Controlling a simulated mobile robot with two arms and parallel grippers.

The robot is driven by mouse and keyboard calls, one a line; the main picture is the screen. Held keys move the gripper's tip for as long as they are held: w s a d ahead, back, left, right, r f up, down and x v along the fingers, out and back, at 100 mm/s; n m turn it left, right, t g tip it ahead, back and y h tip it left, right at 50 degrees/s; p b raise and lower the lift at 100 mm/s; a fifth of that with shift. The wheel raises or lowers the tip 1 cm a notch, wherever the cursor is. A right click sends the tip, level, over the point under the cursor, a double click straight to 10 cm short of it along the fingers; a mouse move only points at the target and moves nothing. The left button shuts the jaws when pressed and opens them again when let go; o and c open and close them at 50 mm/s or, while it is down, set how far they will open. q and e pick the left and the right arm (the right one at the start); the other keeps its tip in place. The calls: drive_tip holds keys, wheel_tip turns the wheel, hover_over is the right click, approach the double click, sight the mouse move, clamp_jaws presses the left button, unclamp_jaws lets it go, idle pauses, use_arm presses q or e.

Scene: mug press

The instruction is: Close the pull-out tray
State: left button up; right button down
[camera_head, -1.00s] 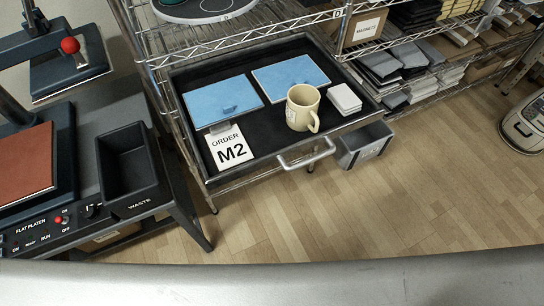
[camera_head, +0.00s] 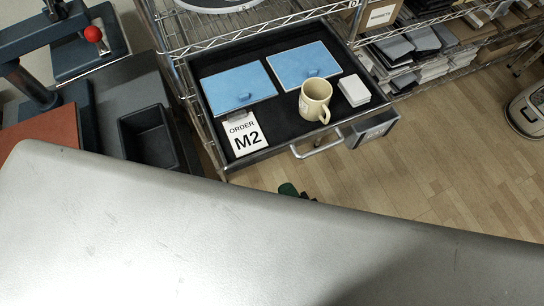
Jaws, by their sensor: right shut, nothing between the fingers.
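The pull-out tray (camera_head: 274,123) is a black drawer with a metal rim, standing out from the wire shelf unit. Its silver handle (camera_head: 318,148) is on the front edge. In the tray are two blue panels (camera_head: 238,86) (camera_head: 303,64), a cream mug (camera_head: 314,99), a small white stack (camera_head: 354,89) and an "ORDER M2" card (camera_head: 243,133). My right gripper (camera_head: 296,191) shows only as a small green and dark tip below the handle, apart from it. It is shut and empty. The rest of it is hidden. My left gripper is not in view.
A grey bin (camera_head: 371,130) stands beside the tray's front right corner. At left are the press (camera_head: 42,95) with a red knob and a black waste bin (camera_head: 150,136). Wooden floor (camera_head: 430,180) is open at right. A large silver surface hides the lower picture.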

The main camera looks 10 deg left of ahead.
sight(267, 154)
drive_tip(key=x, duration=0.3)
drive_tip(key=p+x, duration=0.1)
drive_tip(key=x, duration=0.2)
drive_tip(key=r+x, duration=0.1)
drive_tip(key=x, duration=0.2)
drive_tip(key=shift+w+a, duration=0.15)
drive_tip(key=shift+w+a+p, duration=0.2)
drive_tip(key=shift+w+p, duration=0.05)
drive_tip(key=shift+p, duration=0.05)
drive_tip(key=shift+w, duration=0.1)
